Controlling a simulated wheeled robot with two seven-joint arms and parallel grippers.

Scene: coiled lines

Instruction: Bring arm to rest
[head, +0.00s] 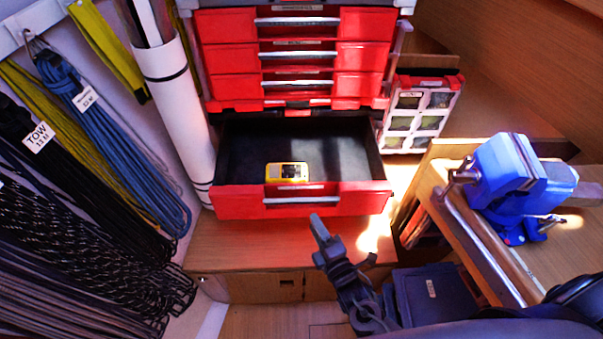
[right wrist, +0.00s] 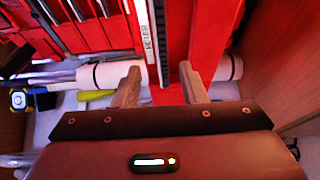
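My right gripper (head: 318,226) stands in front of the open bottom drawer (head: 235,205) of the red tool chest, just below its front in the head view. In the right wrist view its two fingers (right wrist: 158,84) are spread apart, with nothing visibly held between them. The drawer's silver handle (head: 300,200) looks free of the fingers. A yellow device (head: 287,172) with a grey face lies inside the drawer, near its front. My left gripper is not in view.
Coiled ropes (head: 75,100) hang on the left wall beside a white roll (head: 172,90). A blue vise (head: 510,175) stands on the wooden bench at right. A dark blue box (head: 430,295) sits below, close to my right arm. A small organizer case (head: 420,115) stands behind.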

